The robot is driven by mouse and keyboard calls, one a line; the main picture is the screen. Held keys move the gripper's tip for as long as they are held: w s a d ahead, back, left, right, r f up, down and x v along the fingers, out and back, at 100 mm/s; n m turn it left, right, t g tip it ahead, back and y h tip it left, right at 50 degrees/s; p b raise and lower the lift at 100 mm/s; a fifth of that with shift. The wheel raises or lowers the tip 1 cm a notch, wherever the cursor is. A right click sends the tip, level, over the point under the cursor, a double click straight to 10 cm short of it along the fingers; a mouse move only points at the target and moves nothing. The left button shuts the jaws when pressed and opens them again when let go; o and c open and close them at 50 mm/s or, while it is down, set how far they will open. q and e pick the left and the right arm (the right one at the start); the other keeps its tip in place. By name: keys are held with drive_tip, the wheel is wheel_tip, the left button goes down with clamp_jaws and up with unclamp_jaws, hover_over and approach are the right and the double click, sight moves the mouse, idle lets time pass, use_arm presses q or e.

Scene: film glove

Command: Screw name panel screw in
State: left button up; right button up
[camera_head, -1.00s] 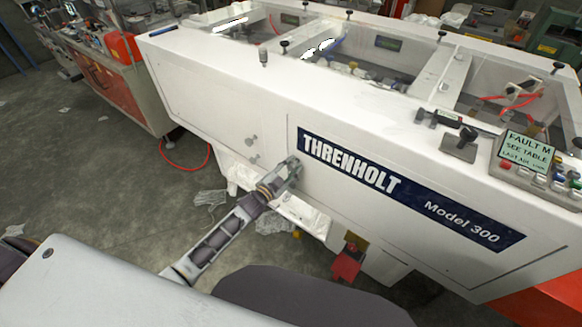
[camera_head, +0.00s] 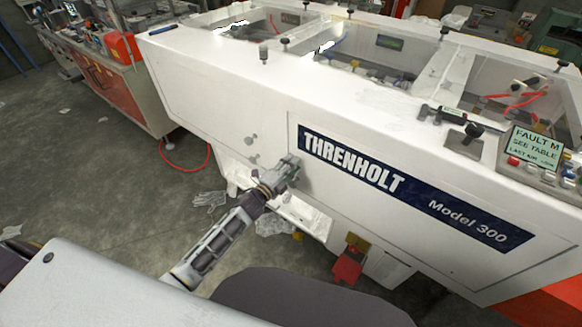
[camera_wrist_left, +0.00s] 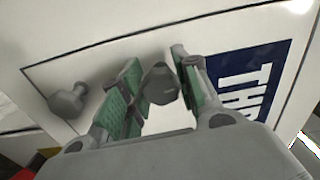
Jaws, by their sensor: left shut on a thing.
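The white machine's side carries the dark blue THRENHOLT name panel (camera_head: 415,190), which also shows in part in the left wrist view (camera_wrist_left: 250,80). My left gripper (camera_head: 288,166) is at the panel's left end, close to the white face. In the left wrist view my left gripper (camera_wrist_left: 160,90) has its green-padded fingers shut on a dark grey screw (camera_wrist_left: 159,82) between them. The screw's far end is hidden. A second grey screw (camera_wrist_left: 68,101) sticks out of the white face left of the fingers. My right gripper is out of view.
Two small grey knobs or screws, the upper one (camera_head: 252,140) clearer, sit on the face left of my gripper. A screen with buttons (camera_head: 530,147) is on the machine's top right. A red-sided bench (camera_head: 110,90) stands back left. The floor at left is mostly clear.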

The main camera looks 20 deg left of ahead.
use_arm(q)
drive_tip(key=shift+f+m, duration=0.15)
drive_tip(key=shift+m, duration=0.25)
drive_tip(key=o, duration=1)
drive_tip(key=shift+v, duration=6)
drive_tip(key=shift+n, duration=0.3)
